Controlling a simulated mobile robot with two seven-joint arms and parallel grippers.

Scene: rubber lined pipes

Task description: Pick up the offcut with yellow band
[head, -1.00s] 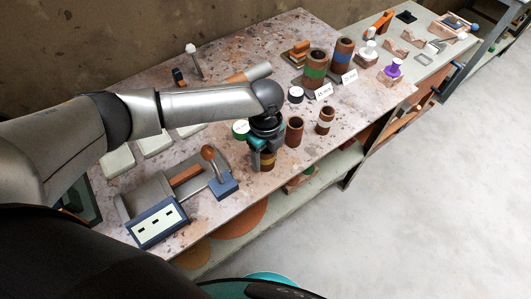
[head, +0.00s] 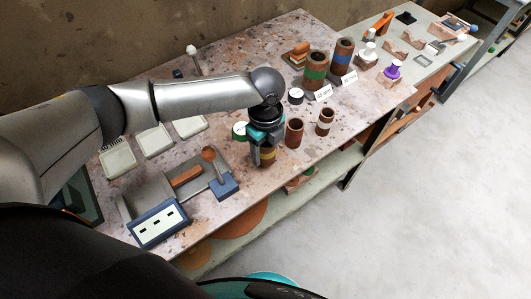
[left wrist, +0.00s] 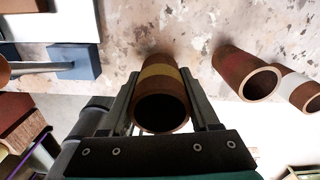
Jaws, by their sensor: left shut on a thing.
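The offcut with yellow band (left wrist: 160,77) is a short brown pipe piece, open at its end, with a yellow ring around it. My left gripper (left wrist: 163,112) is shut on it, with one finger on each side in the left wrist view. In the head view the left gripper (head: 264,150) points down near the table's front edge, and the offcut (head: 268,158) shows partly behind its fingers. I cannot tell for sure whether its lower end is clear of the table. My right gripper is not in view.
A red-banded offcut (head: 294,133) and a white-banded offcut (head: 325,121) stand just right of the held one. Taller green-banded (head: 315,70) and blue-banded (head: 342,56) pipes stand behind. A lever device (head: 222,182) is at the left. The speckled table (head: 350,110) has bare room at right.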

